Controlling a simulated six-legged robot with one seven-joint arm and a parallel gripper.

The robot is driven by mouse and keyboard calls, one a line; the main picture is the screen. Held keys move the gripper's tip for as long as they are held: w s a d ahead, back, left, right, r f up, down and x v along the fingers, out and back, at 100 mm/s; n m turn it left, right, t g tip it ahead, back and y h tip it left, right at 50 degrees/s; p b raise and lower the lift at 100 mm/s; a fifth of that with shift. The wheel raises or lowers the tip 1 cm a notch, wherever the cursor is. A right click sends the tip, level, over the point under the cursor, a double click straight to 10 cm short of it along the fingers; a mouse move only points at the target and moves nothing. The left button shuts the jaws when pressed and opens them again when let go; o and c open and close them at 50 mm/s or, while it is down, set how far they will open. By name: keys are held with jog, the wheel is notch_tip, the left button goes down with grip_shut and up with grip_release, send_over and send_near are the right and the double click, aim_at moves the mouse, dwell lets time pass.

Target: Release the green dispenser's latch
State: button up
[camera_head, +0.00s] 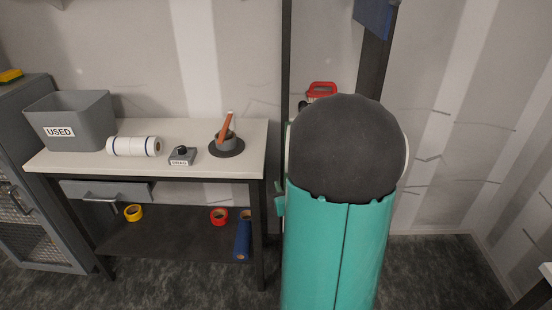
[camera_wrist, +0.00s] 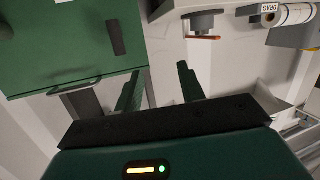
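The green dispenser (camera_wrist: 60,40) fills the upper left of the wrist view. A dark upright strip (camera_wrist: 115,38) sits on its face, and a dark bar handle (camera_wrist: 75,83) is at its lower edge. I cannot tell which of these is the latch. My gripper (camera_wrist: 160,68) is open, with nothing between its dark green fingers. Its left finger overlaps the dispenser's lower right edge in the picture; I cannot tell whether they touch.
A pale bench (camera_head: 200,165) at left holds a grey USED bin (camera_head: 85,125), a white roll (camera_head: 130,146), a DRAG block (camera_head: 181,158) and a dark round holder with an orange lever (camera_head: 226,145). Tape rolls (camera_head: 219,217) lie on its lower shelf.

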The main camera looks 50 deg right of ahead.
jog(key=s+d+f+m+t+h, duration=0.1)
jog(key=s+d+f+m+h, duration=0.1)
jog(key=s+d, duration=0.3)
jog(key=x, duration=1.2)
jog(key=shift+w+d, duration=0.1)
jog(key=shift+w, duration=0.2)
jog(key=shift+n, duration=0.3)
grip_shut()
